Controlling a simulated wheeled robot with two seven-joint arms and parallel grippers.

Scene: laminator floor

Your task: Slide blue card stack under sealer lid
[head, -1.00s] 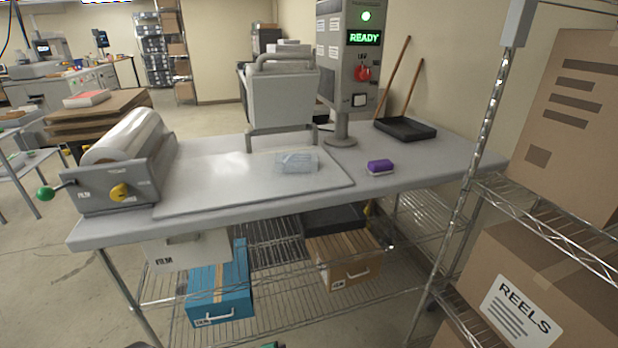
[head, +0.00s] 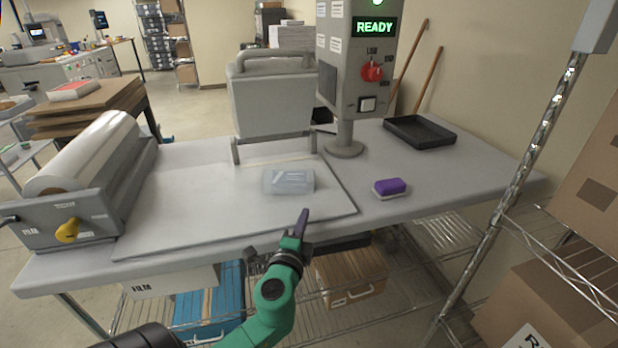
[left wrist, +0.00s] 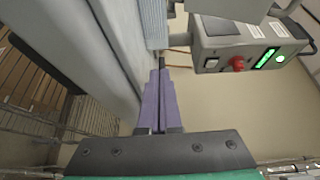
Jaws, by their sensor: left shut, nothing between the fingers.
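The pale blue card stack (head: 288,181) lies flat on the grey sealer plate (head: 190,210), in front of the raised sealer lid (head: 275,103). The lid is a grey box with a top handle, standing open on two side arms. My left gripper (head: 304,212) comes up from below at the table's front edge, just in front of and slightly right of the stack, apart from it in the head view. Its purple fingers (left wrist: 158,95) are shut and empty. In the left wrist view the light blue stack (left wrist: 154,22) shows beyond the fingertips. My right gripper is not in view.
A film roll (head: 85,152) stands at the table's left end. A control column (head: 345,80) reading READY stands right of the lid. A purple sponge (head: 390,187) and a black tray (head: 420,131) lie to the right. A wire shelf with boxes borders the right.

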